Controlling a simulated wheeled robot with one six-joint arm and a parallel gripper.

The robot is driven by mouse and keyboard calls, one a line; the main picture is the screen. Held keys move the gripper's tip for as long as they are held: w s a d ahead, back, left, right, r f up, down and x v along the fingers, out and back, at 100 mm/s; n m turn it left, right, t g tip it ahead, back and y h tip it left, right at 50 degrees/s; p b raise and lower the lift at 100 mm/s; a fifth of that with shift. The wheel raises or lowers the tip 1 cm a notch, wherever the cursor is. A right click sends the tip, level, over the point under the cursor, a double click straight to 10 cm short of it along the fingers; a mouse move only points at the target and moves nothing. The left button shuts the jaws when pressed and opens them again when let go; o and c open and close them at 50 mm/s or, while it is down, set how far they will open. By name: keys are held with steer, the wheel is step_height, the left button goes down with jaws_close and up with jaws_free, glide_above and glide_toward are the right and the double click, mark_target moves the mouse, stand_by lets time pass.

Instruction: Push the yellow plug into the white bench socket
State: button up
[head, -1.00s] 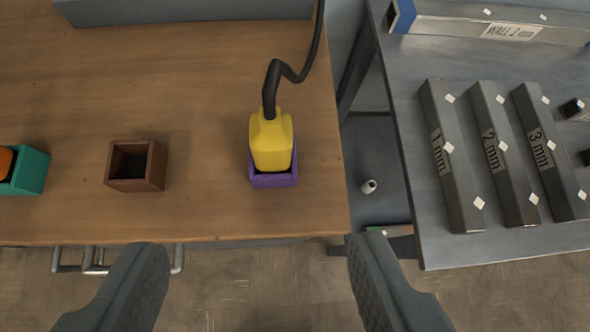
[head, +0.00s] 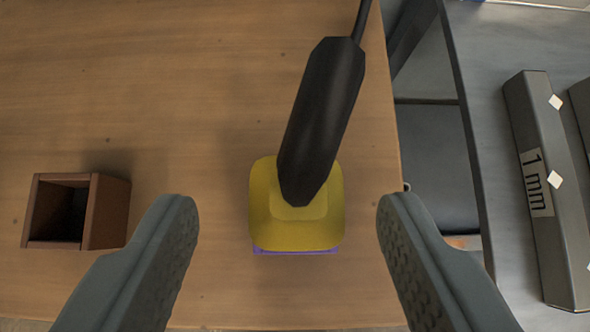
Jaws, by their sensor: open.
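The yellow plug (head: 265,222) sits upright in a purple holder (head: 297,252) on the wooden bench; only a thin edge of the holder shows under the plug. A thick black cable sleeve (head: 322,115) rises from the plug's top and leans toward the upper right. My gripper (head: 287,208) is open and empty, with one finger on each side of the plug and clear gaps to both. The white bench socket is not in view.
An empty brown square box (head: 105,212) stands on the wooden bench (head: 150,80) to the left. At right, past the bench edge and a gap, a grey table (head: 485,60) carries a dark bar labelled "1 mm" (head: 540,185).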

mark_target(296, 164)
steer(key=shift+x, duration=2.6)
steer(key=shift+d, duration=0.15)
steer(key=c, duration=1.1)
steer(key=shift+o, duration=0.2)
step_height(296, 164, up, 10)
steer(key=shift+r, duration=0.1)
steer(key=shift+r, duration=2.6)
